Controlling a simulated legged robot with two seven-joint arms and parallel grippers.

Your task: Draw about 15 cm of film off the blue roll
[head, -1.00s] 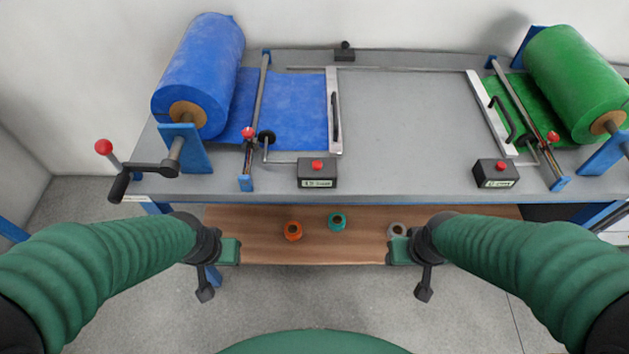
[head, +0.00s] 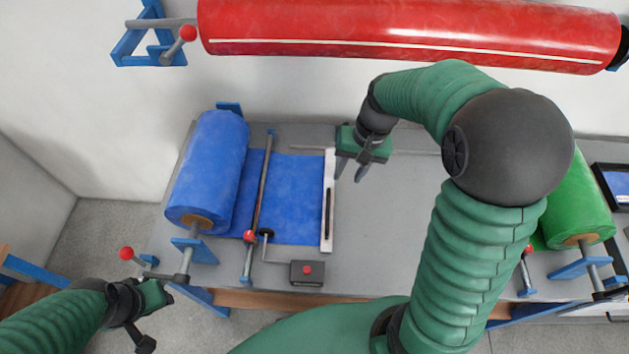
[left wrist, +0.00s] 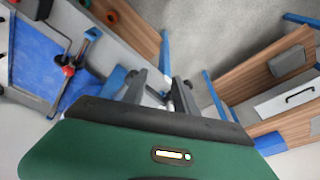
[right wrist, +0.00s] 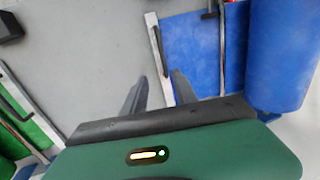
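The blue roll (head: 208,165) sits at the left end of the table, and its blue film (head: 290,205) runs right under a bar to a pale clamp strip with a dark handle (head: 328,205). My right gripper (head: 350,178) is open and empty above the table, just right of the strip's far end. In the right wrist view, the handle (right wrist: 157,47) lies beyond the open fingers (right wrist: 155,85). My left gripper (head: 160,300) is low at the left, near the crank (head: 165,277) with a red knob.
A large red roll (head: 410,30) hangs on the wall above. A green roll (head: 575,205) is at the right end of the table. A black box with a red button (head: 307,273) stands at the front edge. The grey tabletop (head: 390,225) is clear right of the strip.

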